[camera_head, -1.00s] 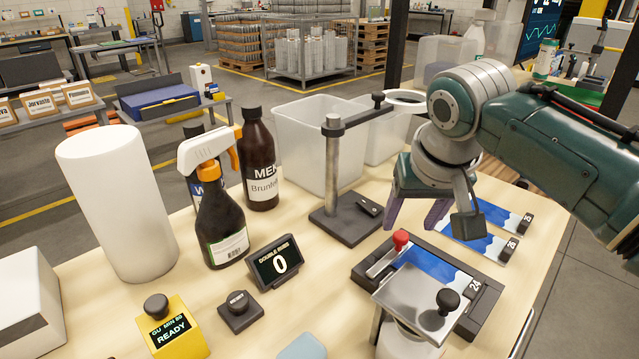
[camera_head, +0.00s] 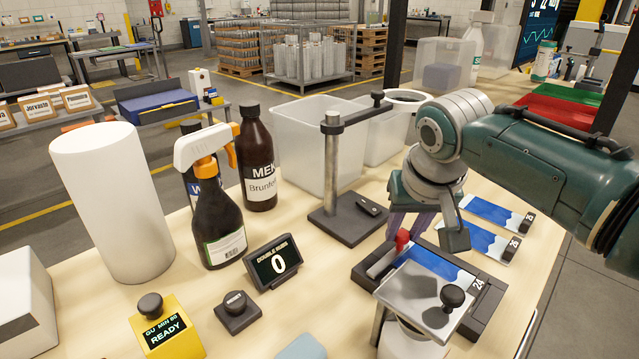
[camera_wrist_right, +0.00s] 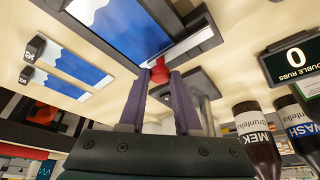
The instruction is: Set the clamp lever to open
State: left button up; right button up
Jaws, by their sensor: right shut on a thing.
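The clamp lever is a short metal bar (camera_head: 382,262) with a red knob (camera_head: 402,238), at the left end of the dark panel fixture (camera_head: 490,312). The fixture holds a blue-and-white panel (camera_head: 432,262) marked 24. My right gripper (camera_head: 405,230) is at the knob, its purple fingers partly hidden by my wrist. In the right wrist view the fingertips (camera_wrist_right: 160,74) are shut on the red knob (camera_wrist_right: 160,70), one on each side. The lever's pivot is not clear. My left gripper is not in view.
A metal plate with a black knob (camera_head: 452,296) stands in front of the fixture. Two more panels (camera_head: 485,240) lie behind it. A stand with a ring (camera_head: 332,170) rises behind left. The counter (camera_head: 284,262) and bottles (camera_head: 219,225) are left.

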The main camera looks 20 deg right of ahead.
grip_shut()
dwell(0.9)
